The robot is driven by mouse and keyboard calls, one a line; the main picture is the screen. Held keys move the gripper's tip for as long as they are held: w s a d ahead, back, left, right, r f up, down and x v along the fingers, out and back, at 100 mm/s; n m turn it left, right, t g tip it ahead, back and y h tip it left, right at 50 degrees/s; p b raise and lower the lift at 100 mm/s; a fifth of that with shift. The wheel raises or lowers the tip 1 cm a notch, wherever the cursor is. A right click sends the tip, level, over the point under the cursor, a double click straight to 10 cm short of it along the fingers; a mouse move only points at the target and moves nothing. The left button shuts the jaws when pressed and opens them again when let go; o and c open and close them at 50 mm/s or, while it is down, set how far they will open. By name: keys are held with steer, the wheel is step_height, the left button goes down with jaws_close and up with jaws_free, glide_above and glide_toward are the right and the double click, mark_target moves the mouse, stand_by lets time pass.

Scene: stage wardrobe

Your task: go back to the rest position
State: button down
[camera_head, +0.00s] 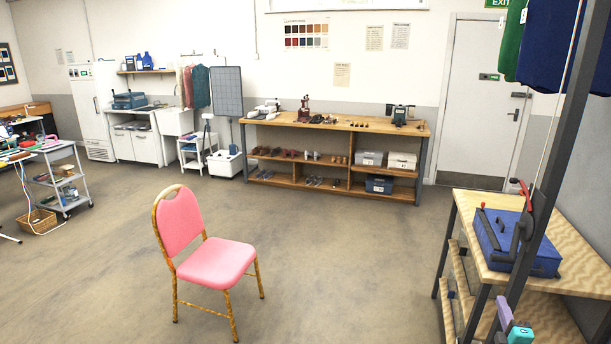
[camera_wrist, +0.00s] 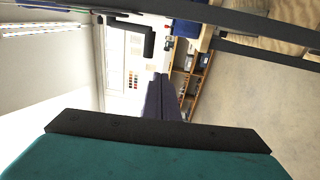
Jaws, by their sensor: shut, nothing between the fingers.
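My gripper (camera_wrist: 163,80) shows in the wrist view as two purple fingers lying together beyond a black plate and a teal body. The fingers are shut with nothing seen between them. In the head view, a purple and teal part of my gripper (camera_head: 504,313) shows low at the right, in front of the wooden bench (camera_head: 468,217). The fingers appear clear of other things in the wrist view.
A blue case (camera_head: 490,232) lies on the bench, behind a dark slanting post (camera_head: 562,150). Dark clothes (camera_head: 548,45) hang above. A pink chair (camera_head: 215,262) stands mid-floor. A long shelf unit (camera_head: 340,122) lines the back wall. Open floor surrounds the chair.

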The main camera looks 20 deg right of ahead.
steer(key=w+a+f+n+t+y+b, duration=0.1)
steer(key=w+a+f+n+y, duration=0.3)
steer(key=w+a, duration=0.7)
steer(key=w+a+f+m+t+y, duration=0.1)
steer(key=w+a+f+y, duration=0.2)
steer(key=w+a+f, duration=0.55)
steer(key=w+a+f+m+g, duration=0.1)
steer(key=w+a+f, duration=0.1)
steer(key=a+f, duration=0.35)
steer(key=w+a+f+m+g+y+b, duration=0.1)
steer(key=a+f+g, duration=0.15)
steer(key=a, duration=0.65)
steer(key=w+a+f+m+g, duration=0.1)
steer(key=w+a+f, duration=0.1)
steer(key=a+f, duration=0.4)
steer(key=s+a+f+m+g+y, duration=0.1)
steer(key=s+a+f+m+g, duration=0.3)
steer(key=s+a+f+g, duration=0.9)
steer(key=s+a+f+m+g, duration=0.1)
steer(key=s+a+m+g, duration=0.1)
steer(key=s, duration=0.6)
steer(key=s+a+f+m+g+y, duration=0.1)
steer(key=s+a+f+m+g, duration=0.1)
steer(key=s, duration=0.6)
steer(key=s+a+f+m+g+b, duration=0.1)
steer(key=s+a+f+m+g, duration=0.1)
steer(key=s, duration=0.6)
steer(key=shift+s+a+m+y, duration=0.3)
steer(key=shift+s+a+m, duration=0.1)
steer(key=shift+a+m, duration=0.15)
